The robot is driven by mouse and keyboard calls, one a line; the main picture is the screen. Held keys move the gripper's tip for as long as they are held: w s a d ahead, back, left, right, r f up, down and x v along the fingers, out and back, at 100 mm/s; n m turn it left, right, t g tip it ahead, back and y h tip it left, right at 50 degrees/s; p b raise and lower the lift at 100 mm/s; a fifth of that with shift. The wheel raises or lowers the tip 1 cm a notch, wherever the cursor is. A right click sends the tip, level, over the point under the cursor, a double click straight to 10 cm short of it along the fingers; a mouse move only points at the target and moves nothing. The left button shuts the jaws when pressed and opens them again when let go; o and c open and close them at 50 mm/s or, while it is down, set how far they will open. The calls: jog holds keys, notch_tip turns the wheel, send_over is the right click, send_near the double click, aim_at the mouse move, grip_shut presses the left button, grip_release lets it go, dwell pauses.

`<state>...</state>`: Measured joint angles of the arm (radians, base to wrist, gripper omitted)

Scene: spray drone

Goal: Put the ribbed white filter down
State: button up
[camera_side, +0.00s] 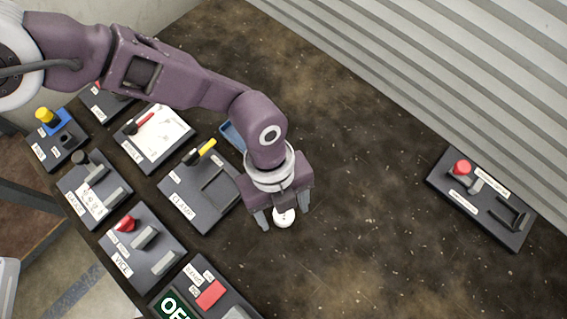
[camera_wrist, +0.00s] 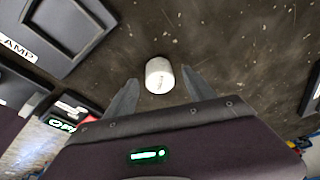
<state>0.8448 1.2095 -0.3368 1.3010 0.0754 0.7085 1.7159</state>
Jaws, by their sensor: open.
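The white filter (camera_side: 284,218) is a small white cylinder on the dark, stained tabletop. In the wrist view the filter (camera_wrist: 160,75) appears just beyond and between my two fingertips. Its ribs are too small to make out. My gripper (camera_side: 282,220) is open, with one finger on each side of the filter in the side view. In the wrist view a gap shows between the filter and the left finger of my gripper (camera_wrist: 155,90), while the right finger is close beside it. I cannot tell whether that finger touches it.
The clamp panel (camera_side: 205,215) lies left of my gripper, with several other panels beyond it, including the vice panel (camera_side: 160,262). A panel with a red knob (camera_side: 461,168) stands at the far right. The tabletop (camera_side: 370,215) between is clear. A corrugated wall (camera_side: 440,70) borders the back.

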jog(key=shift+x, duration=0.8)
grip_shut()
jog(key=v, duration=0.3)
jog(key=s+v, duration=0.1)
jog(key=v, duration=0.2)
jog(key=s+d+v, duration=0.1)
jog(key=v, duration=0.2)
jog(key=shift+r, duration=0.4)
jog(key=w+a+r+n+t+h, duration=0.1)
jog(key=w+a+n, duration=0.25)
jog(key=w, duration=0.55)
jog(key=w+a+n+h, duration=0.1)
jog(key=w+a+n, duration=0.3)
jog(key=w, duration=0.5)
jog(key=shift+n+t, duration=0.3)
jog(key=shift+n, duration=0.55)
jog(key=f, duration=0.6)
jog(key=w+d+f, duration=0.1)
jog(key=f, duration=0.2)
jog(key=shift+f, duration=0.4)
